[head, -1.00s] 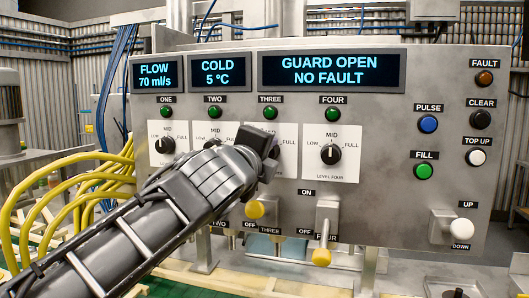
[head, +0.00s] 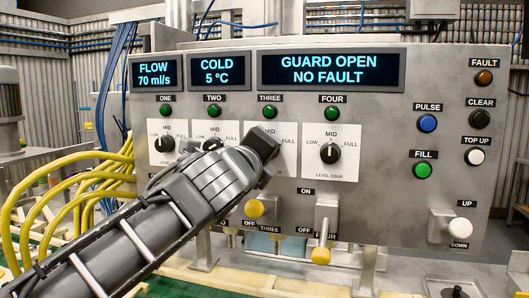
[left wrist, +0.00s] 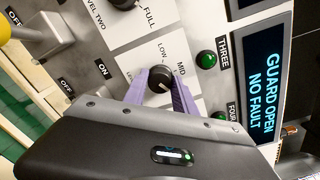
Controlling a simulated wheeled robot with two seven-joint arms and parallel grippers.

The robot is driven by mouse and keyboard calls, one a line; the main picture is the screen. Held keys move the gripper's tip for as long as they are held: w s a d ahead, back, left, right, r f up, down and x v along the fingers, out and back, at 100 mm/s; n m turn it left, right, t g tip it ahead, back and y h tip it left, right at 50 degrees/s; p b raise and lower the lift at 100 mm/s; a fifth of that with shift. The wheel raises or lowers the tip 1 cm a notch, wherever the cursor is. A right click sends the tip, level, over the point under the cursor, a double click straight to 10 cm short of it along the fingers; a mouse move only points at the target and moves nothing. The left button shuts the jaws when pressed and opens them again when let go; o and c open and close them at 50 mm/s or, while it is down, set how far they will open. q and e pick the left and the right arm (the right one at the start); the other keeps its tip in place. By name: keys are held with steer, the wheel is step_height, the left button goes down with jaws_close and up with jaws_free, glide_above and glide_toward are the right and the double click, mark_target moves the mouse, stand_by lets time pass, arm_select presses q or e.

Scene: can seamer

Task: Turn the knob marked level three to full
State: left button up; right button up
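The level three knob (left wrist: 160,80) is black and round on a white dial plate, below the green THREE lamp. In the left wrist view, the purple fingers of my left gripper (left wrist: 160,84) stand on either side of it and appear to touch it. LOW and MID show beside the knob; FULL is hidden, and where the pointer aims is unclear. In the head view my left gripper (head: 266,148) covers the knob and much of its dial plate (head: 287,155). My right gripper is not in view.
The level two knob (head: 212,144) is partly hidden by my arm. The level four knob (head: 330,153) points to MID, with free panel around it. Yellow-tipped levers (head: 321,255) stick out below. Yellow hoses (head: 75,190) run at the left. The display reads GUARD OPEN, NO FAULT.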

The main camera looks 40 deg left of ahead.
arm_select(q)
steer(key=o, duration=0.4)
steer(key=b+v, duration=0.1)
steer(key=v, duration=0.6)
steer(key=shift+s+d+b, duration=0.2)
steer(key=shift+s+b, duration=0.1)
steer(key=shift+s, duration=0.05)
stand_by(0.4)
